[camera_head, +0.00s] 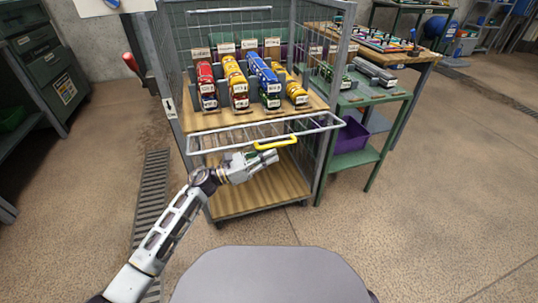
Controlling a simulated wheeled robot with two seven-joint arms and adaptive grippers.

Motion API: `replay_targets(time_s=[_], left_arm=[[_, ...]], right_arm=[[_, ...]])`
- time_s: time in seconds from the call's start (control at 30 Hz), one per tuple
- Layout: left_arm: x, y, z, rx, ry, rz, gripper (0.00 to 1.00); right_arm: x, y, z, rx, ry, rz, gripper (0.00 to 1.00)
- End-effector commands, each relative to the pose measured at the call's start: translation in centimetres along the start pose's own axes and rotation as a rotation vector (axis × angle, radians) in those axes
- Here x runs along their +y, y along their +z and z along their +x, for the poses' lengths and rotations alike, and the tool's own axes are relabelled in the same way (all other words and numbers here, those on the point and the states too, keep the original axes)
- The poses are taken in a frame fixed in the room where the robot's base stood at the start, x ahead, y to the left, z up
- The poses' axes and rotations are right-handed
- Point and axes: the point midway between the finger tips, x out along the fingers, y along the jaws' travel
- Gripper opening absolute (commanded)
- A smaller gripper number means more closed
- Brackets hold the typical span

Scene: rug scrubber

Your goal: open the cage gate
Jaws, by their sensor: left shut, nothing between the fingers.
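The wire cage (181,125) stands ahead, with mesh sides and wooden shelves. A pale rod frame, which looks like its gate (222,134), runs across the front just below the upper shelf. A yellow handle (276,143) sits on its lower rod, right of the middle. My left gripper (272,157) is shut and empty, just below the handle, with its fingers pointing right. I cannot tell whether it touches the handle. The gate's hinges and latch are not clear at this size. My right gripper is not in view.
Several labelled toy-like vehicles (239,88) stand on the cage's upper shelf; the lower shelf (262,188) looks bare. A green table (372,94) with a purple bin (351,136) stands close at the right. A green cabinet (45,62) is at the left. The right floor is clear.

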Motion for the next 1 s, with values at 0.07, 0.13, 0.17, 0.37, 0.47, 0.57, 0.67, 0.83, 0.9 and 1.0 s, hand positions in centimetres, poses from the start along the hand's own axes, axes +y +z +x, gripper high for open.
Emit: replay_targets(time_s=[0.07, 0.13, 0.17, 0.37, 0.47, 0.57, 0.67, 0.83, 0.9, 1.0], left_arm=[[-0.1, 0.8, 0.2, -0.001, 0.003, -0.012, 0.0], [-0.1, 1.3, 0.3, -0.001, 0.003, -0.014, 0.0], [-0.2, 1.6, 0.4, -0.001, 0.003, -0.014, 0.0], [-0.2, 1.8, 0.5, -0.002, 0.003, -0.016, 0.0], [-0.2, 1.8, 0.5, -0.002, 0.003, -0.016, 0.0], [-0.2, 1.8, 0.5, -0.002, 0.003, -0.016, 0.0], [-0.2, 1.8, 0.5, -0.002, 0.003, -0.015, 0.0], [-0.1, 1.5, 0.3, -0.002, 0.004, -0.015, 0.0], [0.0, 1.3, 0.3, -0.002, 0.004, -0.015, 0.0], [0.1, 0.9, 0.1, -0.001, 0.004, -0.015, 0.0]], right_arm=[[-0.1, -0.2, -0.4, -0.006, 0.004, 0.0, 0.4], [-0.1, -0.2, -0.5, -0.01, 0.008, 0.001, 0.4], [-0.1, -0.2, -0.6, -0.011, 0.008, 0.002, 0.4], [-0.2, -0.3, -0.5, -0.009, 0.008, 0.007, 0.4], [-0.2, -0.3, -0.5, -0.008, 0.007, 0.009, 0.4], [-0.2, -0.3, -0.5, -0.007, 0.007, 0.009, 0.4], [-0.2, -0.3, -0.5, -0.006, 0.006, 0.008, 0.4], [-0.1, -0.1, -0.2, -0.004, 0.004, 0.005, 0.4], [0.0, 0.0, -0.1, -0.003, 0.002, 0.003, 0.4], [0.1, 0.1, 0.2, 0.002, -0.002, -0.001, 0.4]])
